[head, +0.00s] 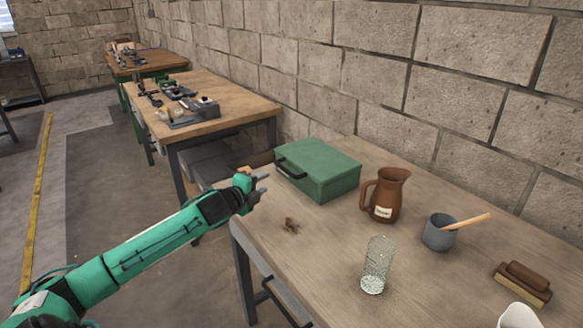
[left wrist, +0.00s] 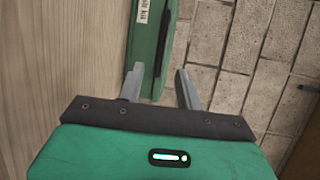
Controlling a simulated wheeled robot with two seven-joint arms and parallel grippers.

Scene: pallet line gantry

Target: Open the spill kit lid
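The spill kit is a green box (head: 325,172) at the wall side of the near workbench. Its lid is down, and a dark bar handle (head: 289,169) runs along its left front side. My left gripper (head: 262,182) is just left of the box, off the bench's near corner. In the left wrist view the gripper (left wrist: 158,76) is open, its two fingers apart and empty. The box (left wrist: 145,45) with a white label and its dark handle (left wrist: 163,42) show ahead of the gap between the fingers; contact is not visible. My right gripper is not in view.
A small brown mess (head: 290,225) lies before the box. A block wall rises behind.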

